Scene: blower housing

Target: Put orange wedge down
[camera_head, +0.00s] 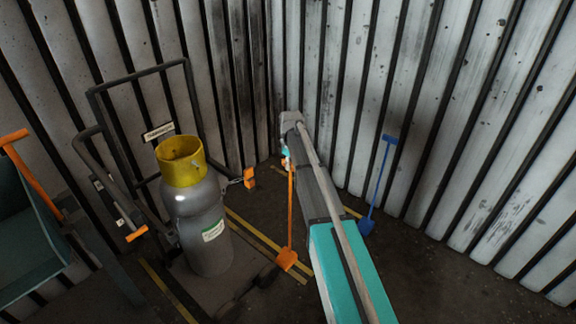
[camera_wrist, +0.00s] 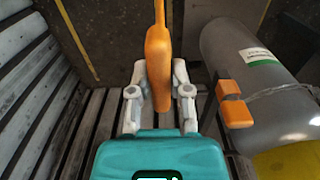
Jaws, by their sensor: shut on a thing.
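The orange wedge (camera_head: 290,215) is a long, thin-shafted orange tool with a broad flat end. In the head view it hangs nearly upright below my gripper (camera_head: 287,158), broad end low, close to the floor; I cannot tell if it touches. In the wrist view my gripper (camera_wrist: 159,92) is shut on the thick end of the orange wedge (camera_wrist: 158,55), one finger on each side. Its shaft runs out of the top of that view, so the far end is hidden there.
A grey gas cylinder (camera_head: 205,225) with a yellow collar stands in a trolley at left, an orange block (camera_head: 249,178) on its chain. A blue long-handled tool (camera_head: 378,185) leans on the corrugated wall at right. Yellow lines mark the floor. Open floor lies at right.

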